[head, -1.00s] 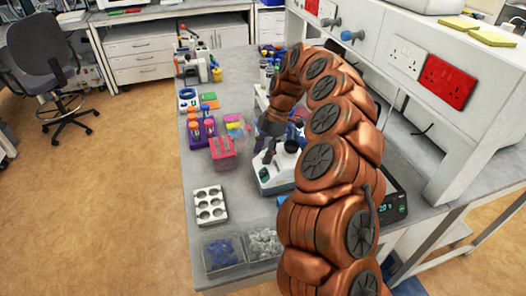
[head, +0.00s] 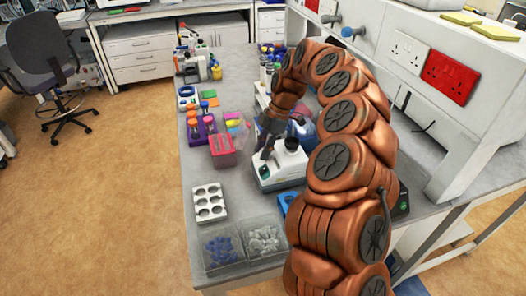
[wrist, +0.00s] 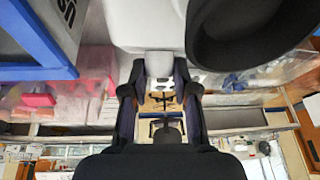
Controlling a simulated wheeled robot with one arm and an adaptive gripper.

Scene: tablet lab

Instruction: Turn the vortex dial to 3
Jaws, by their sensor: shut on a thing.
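The vortex mixer (head: 285,178) is a white unit on the bench with a dark round cup on top. The cup shows large and black in the wrist view (wrist: 245,30), beside the mixer's white body (wrist: 145,18). My gripper (head: 263,155) is at the mixer's left side in the head view. In the wrist view its two dark fingers (wrist: 160,78) are closed in on a small light grey piece, seemingly the dial (wrist: 160,64), at the mixer's body. The dial's marks and number are hidden.
A pink box (head: 223,152) and tube racks stand left of the mixer. A white six-hole rack (head: 209,201) and clear bins (head: 242,244) lie nearer. A blue-framed thing (head: 283,203) is beside the mixer. Bare bench shows at the front left.

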